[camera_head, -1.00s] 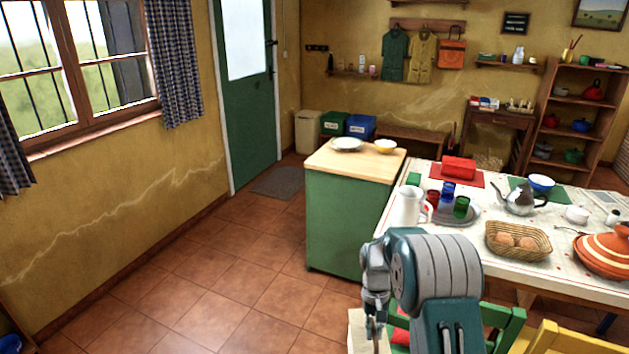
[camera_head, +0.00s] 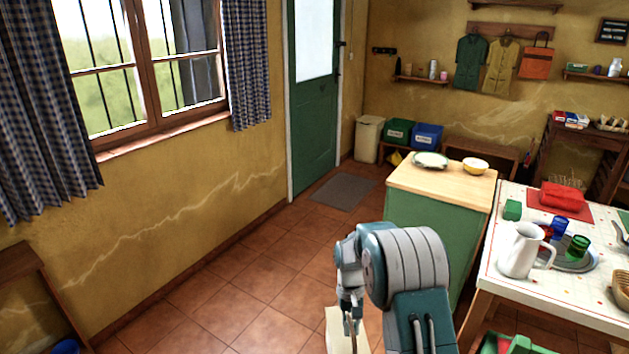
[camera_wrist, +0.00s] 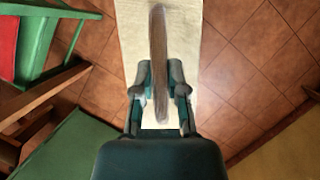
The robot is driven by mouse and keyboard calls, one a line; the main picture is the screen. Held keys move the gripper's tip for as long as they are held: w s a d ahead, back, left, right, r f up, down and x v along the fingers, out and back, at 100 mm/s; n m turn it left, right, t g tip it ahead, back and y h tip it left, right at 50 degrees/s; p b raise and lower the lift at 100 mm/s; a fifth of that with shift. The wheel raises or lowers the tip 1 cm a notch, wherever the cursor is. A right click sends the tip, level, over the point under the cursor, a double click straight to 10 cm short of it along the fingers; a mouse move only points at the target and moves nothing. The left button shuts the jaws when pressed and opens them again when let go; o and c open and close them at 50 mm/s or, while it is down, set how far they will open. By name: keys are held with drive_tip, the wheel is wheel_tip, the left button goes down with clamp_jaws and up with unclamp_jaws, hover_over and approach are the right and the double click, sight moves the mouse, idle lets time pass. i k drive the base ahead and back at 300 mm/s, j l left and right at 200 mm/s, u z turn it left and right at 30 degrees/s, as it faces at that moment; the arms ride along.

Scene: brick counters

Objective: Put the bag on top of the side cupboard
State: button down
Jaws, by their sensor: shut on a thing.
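My gripper (camera_wrist: 160,78) is shut on the brown strap handle of a cream bag (camera_wrist: 130,40), which hangs below it in the wrist view. In the head view a small part of the cream bag (camera_head: 334,328) shows under my wrist; the rest is hidden by my arm. The side cupboard (camera_head: 428,222) is green with a pale wooden top and stands ahead, slightly right. The front of the top is bare.
A table (camera_head: 570,307) with a white jug (camera_head: 524,250), tray and glasses stands right of the cupboard. A green chair (camera_wrist: 50,50) is left in the wrist view. Open tiled floor lies left of the cupboard. An orange bag (camera_head: 536,64) hangs on the back wall.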

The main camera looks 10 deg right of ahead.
sight(440, 186)
drive_tip(key=i+j+z, duration=0.2)
drive_tip(key=i, duration=0.25)
drive_tip(key=i+j+z, duration=0.15)
drive_tip(key=i, duration=0.3)
drive_tip(key=j, duration=0.1)
